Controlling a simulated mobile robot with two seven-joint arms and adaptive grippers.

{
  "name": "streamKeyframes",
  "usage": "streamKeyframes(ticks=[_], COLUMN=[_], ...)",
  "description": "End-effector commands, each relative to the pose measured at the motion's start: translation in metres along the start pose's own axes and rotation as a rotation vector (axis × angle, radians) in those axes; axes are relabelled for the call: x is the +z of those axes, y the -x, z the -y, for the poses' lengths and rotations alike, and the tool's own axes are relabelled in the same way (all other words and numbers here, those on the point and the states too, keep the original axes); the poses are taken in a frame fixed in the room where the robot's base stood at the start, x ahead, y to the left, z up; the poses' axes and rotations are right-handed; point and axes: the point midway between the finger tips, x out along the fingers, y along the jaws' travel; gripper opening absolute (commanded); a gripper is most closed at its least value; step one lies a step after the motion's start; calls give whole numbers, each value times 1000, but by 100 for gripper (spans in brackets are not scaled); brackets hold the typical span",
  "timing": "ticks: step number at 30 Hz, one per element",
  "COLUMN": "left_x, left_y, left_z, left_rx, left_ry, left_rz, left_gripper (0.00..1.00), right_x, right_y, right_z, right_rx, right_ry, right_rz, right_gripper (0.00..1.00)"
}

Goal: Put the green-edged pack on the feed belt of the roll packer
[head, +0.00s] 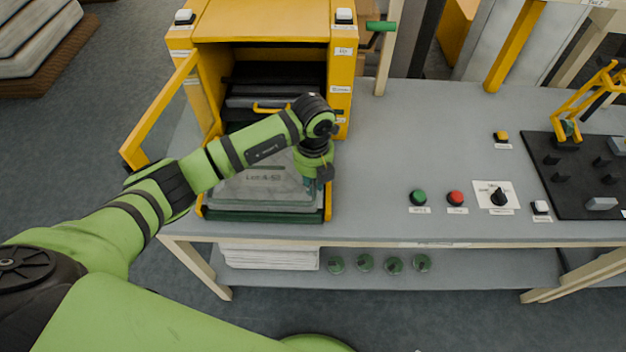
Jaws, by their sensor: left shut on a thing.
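The green-edged pack (262,188) is a grey, flat pack with "Lot" lettering and a dark green front edge. It lies flat at the mouth of the yellow roll packer (262,22), between low yellow side rails (328,205). The feed belt under it is mostly hidden, and I cannot tell whether the pack rests fully on it. My left gripper (318,184) points down at the pack's right side and is shut on the pack. Its fingertips are small and partly hidden by the wrist. My right gripper is not in view.
The packer's yellow door frame (160,110) stands open at the left. Green (418,197) and red (455,198) buttons and a black knob (498,197) sit on the bench to the right.

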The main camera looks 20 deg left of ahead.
Motion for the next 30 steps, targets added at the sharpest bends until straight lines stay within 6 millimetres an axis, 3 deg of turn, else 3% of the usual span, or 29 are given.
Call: streamKeyframes(ticks=[1, 2, 3, 14, 19, 20, 30], left_x=[0, 0, 0, 0, 0, 2, 2], left_y=[1, 1, 1, 3, 20, 21, 95], left_z=[0, 0, 0, 0, 0, 1, 0], left_rx=[0, 0, 0, -1, -3, -4, -3], left_ry=[1, 1, 1, 0, 0, 0, 0], left_rz=[1, 0, 0, 0, 1, 5, 7], left_gripper=[0, 27, 42, 42, 42, 42, 42], right_x=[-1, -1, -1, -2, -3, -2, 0], right_y=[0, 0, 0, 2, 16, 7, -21], right_z=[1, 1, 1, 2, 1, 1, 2], right_rx=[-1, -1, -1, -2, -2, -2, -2], right_ry=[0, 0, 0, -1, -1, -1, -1], right_rz=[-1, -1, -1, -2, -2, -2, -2], right_gripper=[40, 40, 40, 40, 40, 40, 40])
